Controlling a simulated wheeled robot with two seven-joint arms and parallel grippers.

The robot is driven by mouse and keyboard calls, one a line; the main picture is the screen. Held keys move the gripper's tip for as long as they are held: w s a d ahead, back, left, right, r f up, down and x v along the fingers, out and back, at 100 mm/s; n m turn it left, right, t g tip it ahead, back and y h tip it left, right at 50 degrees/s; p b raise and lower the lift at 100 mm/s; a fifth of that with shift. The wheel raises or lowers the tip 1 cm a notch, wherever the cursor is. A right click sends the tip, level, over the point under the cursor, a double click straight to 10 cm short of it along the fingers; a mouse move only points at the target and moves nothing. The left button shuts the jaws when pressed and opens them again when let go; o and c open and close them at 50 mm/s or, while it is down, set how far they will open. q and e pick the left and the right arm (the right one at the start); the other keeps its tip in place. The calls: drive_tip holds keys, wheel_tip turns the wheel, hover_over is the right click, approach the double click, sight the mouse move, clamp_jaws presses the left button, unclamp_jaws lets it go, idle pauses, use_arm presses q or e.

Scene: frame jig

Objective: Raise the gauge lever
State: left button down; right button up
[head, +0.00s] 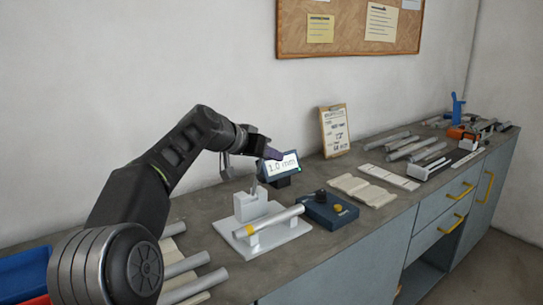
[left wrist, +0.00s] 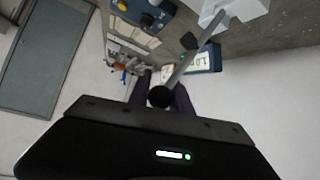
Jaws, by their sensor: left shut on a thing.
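The gauge lever is a thin grey rod (left wrist: 197,58) with a black knob (left wrist: 159,97) at its end in the left wrist view. My left gripper (left wrist: 160,88) is shut on the lever at its knob. In the head view my left gripper (head: 276,154) is above the bench, in front of the display. The gauge's white block (head: 251,205) stands on a white base plate (head: 285,234), with a grey tube (head: 270,222) lying in front of it. The display (head: 281,167) reads 1.0 mm and shows a green light. My right gripper is out of view.
A blue control box (head: 324,214) with a dark knob and a yellow button sits right of the plate. Loose tubes (head: 190,264) lie at the left, near a blue bin (head: 22,270). Pale wrapped strips (head: 362,190) and a clipboard (head: 334,131) are farther right.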

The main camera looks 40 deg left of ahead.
use_arm(q)
drive_tip(key=shift+w+a, duration=0.15)
drive_tip(key=shift+a, duration=0.4)
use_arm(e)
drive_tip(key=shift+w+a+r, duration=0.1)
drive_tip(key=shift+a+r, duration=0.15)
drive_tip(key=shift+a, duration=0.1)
use_arm(q)
drive_tip(key=c, duration=1.2)
unclamp_jaws()
drive_tip(key=shift+o, duration=0.2)
drive_tip(key=v, duration=0.7)
drive_tip(key=shift+s+r, duration=0.25)
drive_tip(key=shift+s, duration=0.05)
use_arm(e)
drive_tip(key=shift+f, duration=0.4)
